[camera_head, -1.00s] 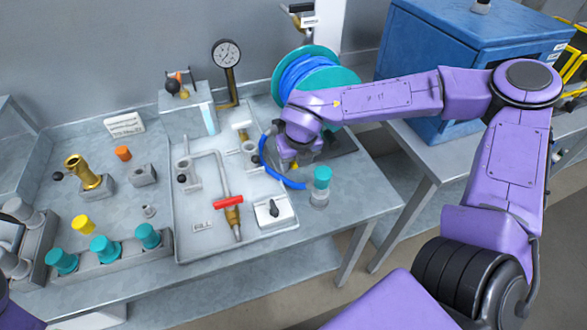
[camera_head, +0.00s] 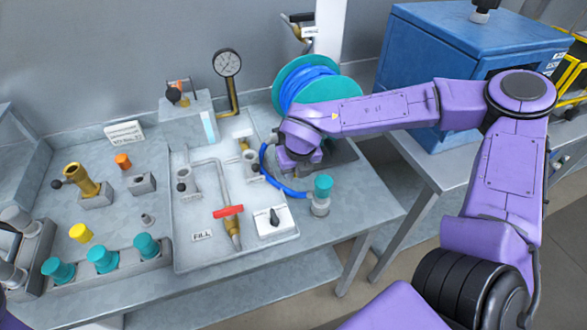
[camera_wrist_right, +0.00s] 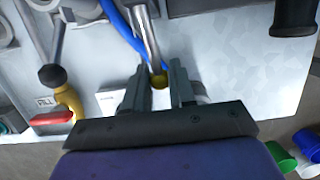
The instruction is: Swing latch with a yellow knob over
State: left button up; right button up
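The yellow knob (camera_wrist_right: 159,81) shows in the right wrist view at the end of a shiny metal lever (camera_wrist_right: 145,38), which is the latch. My right gripper (camera_wrist_right: 158,92) has its two dark fingers on either side of the knob, with a gap still showing between them. My left gripper is not in view; only a bit of purple arm shows at the lower left corner.
A teal hose reel (camera_head: 347,112) stands behind my right wrist. The blue hose (camera_head: 283,187) runs close by to a teal-capped fitting (camera_head: 322,190). A red-handled valve (camera_head: 228,211) and a black rotary switch (camera_head: 273,217) are on the tray to the left.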

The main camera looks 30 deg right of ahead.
jog(key=shift+r, duration=0.15)
jog(key=shift+r+p, duration=0.65)
jog(key=shift+p, duration=0.15)
jog(key=shift+s+a+r+p, duration=0.1)
jog(key=shift+s+r+p, duration=0.2)
jog(key=shift+r+p, duration=0.25)
jog(key=shift+r, duration=0.1)
jog(key=r+p, duration=0.3)
jog(key=shift+w+r, duration=0.15)
jog(key=shift+w, duration=0.05)
